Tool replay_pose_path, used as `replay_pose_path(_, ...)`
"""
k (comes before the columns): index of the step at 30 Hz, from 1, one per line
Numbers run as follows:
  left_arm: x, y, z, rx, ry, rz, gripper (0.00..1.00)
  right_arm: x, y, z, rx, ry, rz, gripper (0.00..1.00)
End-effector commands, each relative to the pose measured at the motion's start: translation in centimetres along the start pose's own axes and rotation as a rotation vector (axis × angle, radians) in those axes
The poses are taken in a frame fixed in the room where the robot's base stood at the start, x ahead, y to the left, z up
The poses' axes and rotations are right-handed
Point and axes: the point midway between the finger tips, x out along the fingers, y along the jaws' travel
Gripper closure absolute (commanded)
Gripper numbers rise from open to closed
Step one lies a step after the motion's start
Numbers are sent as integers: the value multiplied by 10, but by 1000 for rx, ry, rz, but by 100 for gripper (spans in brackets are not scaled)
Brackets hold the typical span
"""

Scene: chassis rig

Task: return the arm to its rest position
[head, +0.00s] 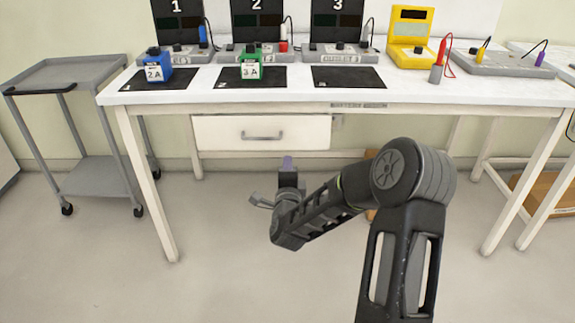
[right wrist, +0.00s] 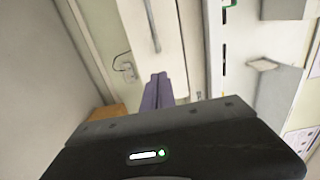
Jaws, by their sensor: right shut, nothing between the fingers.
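My right arm reaches in from the lower right in the head view, bent at the elbow, in front of the table and below its top. My right gripper (head: 287,163) is at its end, in front of the drawer. Its purple fingers (right wrist: 157,92) show close together in the right wrist view, shut with nothing between them. It touches nothing that I can see. My left arm and left gripper are not in view.
The white table (head: 450,92) bears a blue 2A block (head: 157,68), a green 3A block (head: 251,66), black mats (head: 348,78) and a yellow meter (head: 410,35). A grey cart (head: 70,75) stands left. The floor (head: 110,260) in front is clear.

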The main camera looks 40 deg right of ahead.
Motion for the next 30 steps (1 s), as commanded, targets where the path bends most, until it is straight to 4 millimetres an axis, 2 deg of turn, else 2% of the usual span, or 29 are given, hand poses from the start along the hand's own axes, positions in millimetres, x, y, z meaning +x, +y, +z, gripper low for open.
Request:
replay_pose_path(13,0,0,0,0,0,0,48,0,1,0,-21,-2,3,100)
replay_pose_path(17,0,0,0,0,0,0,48,-2,17,11,-142,-50,62,100)
replay_pose_path(20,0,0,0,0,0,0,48,-16,58,28,-322,-159,177,100)
replay_pose_path(23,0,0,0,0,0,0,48,-46,113,51,-493,-312,306,100)
replay_pose_path(26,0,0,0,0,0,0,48,-94,171,82,-651,-512,421,100)
replay_pose_path(27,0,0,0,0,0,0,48,-116,193,93,-712,-599,461,100)
replay_pose_path(29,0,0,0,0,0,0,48,-154,223,110,-793,-735,513,100)
replay_pose_path(30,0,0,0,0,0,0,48,-181,242,119,-844,-827,544,100)
